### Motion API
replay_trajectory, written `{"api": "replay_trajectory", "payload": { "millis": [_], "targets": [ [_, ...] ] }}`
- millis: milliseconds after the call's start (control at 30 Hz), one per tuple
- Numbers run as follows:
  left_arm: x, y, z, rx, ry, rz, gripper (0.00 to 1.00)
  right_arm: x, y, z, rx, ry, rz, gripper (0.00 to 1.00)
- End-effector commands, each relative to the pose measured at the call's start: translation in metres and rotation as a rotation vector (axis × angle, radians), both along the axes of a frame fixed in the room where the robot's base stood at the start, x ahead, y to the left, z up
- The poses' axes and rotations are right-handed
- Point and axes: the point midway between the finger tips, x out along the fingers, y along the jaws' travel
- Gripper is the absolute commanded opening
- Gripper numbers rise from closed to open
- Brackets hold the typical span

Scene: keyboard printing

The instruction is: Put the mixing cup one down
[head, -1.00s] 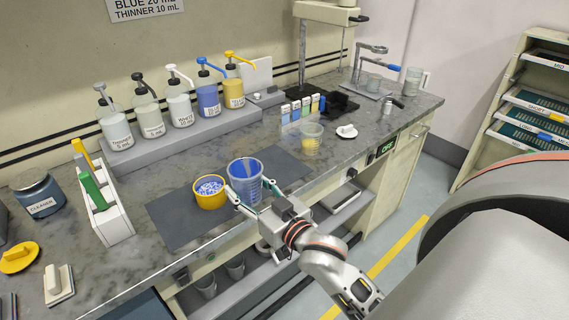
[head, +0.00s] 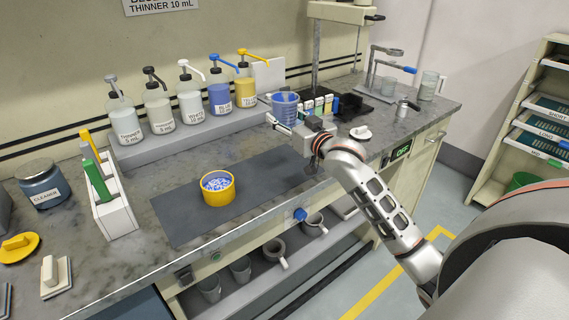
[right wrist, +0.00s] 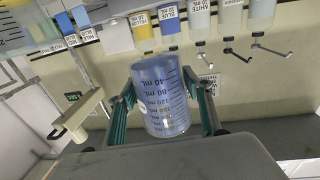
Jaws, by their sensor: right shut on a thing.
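The mixing cup (head: 285,107), blue with a measuring scale, is between the fingers of my right gripper (head: 284,122). It is over the back part of the bench, to the left of the colour cards. In the right wrist view the cup (right wrist: 162,97) fills the space between the two green-padded fingers (right wrist: 160,98), which are shut on it. The cup's base is hidden behind my gripper in the head view, so I cannot tell whether it touches the bench. My left gripper is not in view.
A yellow tub (head: 217,188) with blue-and-white contents stands on the dark mat (head: 255,190), otherwise bare. Pump bottles (head: 190,95) line the grey riser behind. Colour cards (head: 320,106) stand close right of the cup. A clear cup (right wrist: 14,38) shows in the wrist view's corner.

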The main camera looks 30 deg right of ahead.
Motion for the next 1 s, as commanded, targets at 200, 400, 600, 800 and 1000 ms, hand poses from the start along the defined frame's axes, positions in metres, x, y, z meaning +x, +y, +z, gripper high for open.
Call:
{"api": "replay_trajectory", "payload": {
  "millis": [200, 400, 600, 800, 1000],
  "targets": [
    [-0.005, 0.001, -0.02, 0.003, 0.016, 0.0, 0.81, 0.0, 0.0, -0.06, 0.001, 0.005, 0.0, 0.11],
    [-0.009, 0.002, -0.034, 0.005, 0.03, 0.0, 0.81, 0.0, 0.001, -0.093, 0.001, 0.001, 0.001, 0.11],
    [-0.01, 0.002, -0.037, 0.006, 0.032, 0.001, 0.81, 0.0, 0.0, -0.107, 0.001, 0.0, 0.0, 0.11],
    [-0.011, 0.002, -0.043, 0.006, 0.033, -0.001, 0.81, 0.0, 0.001, -0.136, 0.001, 0.001, 0.0, 0.11],
    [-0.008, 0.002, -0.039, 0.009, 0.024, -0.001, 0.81, 0.0, 0.001, -0.144, 0.001, -0.002, 0.001, 0.11]
  ]
}}
